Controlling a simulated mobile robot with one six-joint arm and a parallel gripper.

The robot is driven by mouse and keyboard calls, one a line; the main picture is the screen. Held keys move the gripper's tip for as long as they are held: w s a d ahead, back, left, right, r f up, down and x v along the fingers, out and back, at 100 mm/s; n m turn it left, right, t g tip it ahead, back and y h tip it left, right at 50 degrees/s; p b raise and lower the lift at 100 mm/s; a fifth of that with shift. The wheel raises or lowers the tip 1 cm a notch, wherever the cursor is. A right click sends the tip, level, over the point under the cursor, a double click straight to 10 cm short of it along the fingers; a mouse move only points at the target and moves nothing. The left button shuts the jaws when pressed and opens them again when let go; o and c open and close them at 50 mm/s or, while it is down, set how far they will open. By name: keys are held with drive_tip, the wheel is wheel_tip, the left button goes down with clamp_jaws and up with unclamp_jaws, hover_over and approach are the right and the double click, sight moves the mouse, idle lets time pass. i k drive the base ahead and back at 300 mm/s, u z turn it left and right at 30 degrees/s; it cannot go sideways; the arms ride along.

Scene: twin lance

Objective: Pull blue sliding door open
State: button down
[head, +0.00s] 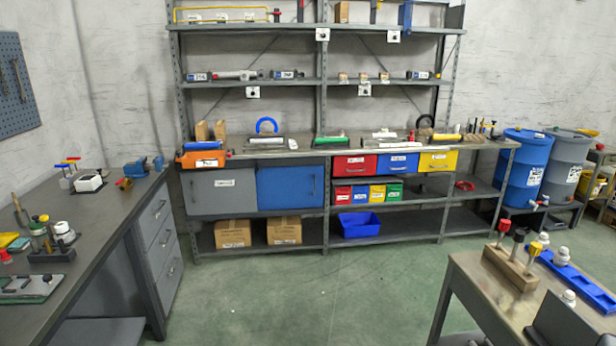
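The blue sliding door (284,188) is a flat panel in the right half of the low cabinet under the back workbench. A small vertical handle (313,186) shows near its right edge. A grey panel (208,191) with a white label fills the left half of the cabinet. No open gap shows between the two panels, so the cabinet front looks covered.
Green floor (290,290) lies clear before the cabinet. A grey drawer bench (110,215) stands at left, and a table (470,270) with tools at front right. Cardboard boxes (233,234) and a blue bin (360,225) sit on the shelf below.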

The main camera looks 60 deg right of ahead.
sight(295, 187)
drive_tip(key=i, duration=0.15)
drive_tip(key=u, duration=1.5)
drive_tip(key=k, duration=0.1)
drive_tip(key=z, duration=3.15)
drive_tip(key=i, duration=2.7)
drive_tip(key=u, duration=0.05)
